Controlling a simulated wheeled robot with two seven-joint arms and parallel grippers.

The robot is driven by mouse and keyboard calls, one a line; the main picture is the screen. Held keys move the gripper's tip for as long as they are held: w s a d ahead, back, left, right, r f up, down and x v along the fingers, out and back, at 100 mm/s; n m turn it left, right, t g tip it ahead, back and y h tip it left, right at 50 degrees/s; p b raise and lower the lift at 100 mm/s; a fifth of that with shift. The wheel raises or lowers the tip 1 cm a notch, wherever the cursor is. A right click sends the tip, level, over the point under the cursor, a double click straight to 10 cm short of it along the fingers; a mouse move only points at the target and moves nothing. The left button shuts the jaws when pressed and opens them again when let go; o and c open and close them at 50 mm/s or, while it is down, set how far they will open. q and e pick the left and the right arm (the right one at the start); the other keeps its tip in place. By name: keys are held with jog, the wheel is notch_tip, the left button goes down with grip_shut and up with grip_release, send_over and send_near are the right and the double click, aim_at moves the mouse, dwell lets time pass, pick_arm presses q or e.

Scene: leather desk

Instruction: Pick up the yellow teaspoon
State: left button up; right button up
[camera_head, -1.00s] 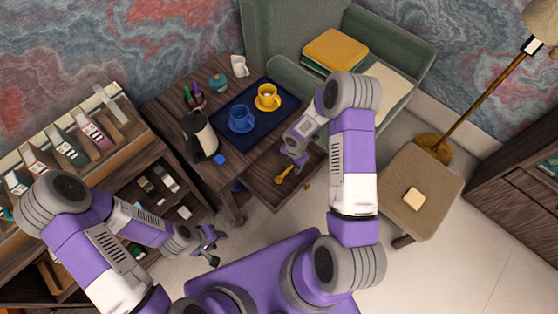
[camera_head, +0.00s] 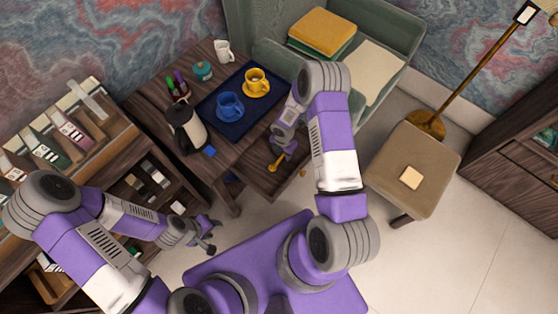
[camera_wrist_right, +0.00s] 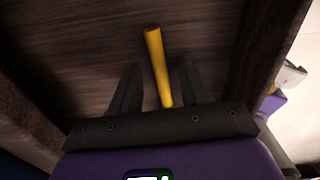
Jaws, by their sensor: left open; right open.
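The yellow teaspoon (camera_head: 276,163) lies in an open wooden drawer (camera_head: 262,179) at the desk's front. In the right wrist view the teaspoon's yellow handle (camera_wrist_right: 157,65) runs between the two fingers of my right gripper (camera_wrist_right: 160,80). The fingers are apart and I see a gap on each side of the handle. The part of the teaspoon nearest the palm is hidden by the gripper body. In the head view my right gripper (camera_head: 281,146) is down in the drawer at the teaspoon. My left gripper (camera_head: 208,234) is open and empty over the floor, left of my base.
On the desk a blue tray (camera_head: 212,112) holds a blue cup (camera_head: 230,106) and a yellow cup (camera_head: 256,82). A kettle (camera_head: 187,126), a pen holder (camera_head: 178,90) and a white jug (camera_head: 223,50) stand around it. Drawer walls (camera_wrist_right: 255,50) flank my right gripper.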

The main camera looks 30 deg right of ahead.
grip_shut()
jog(key=shift+r, duration=0.1)
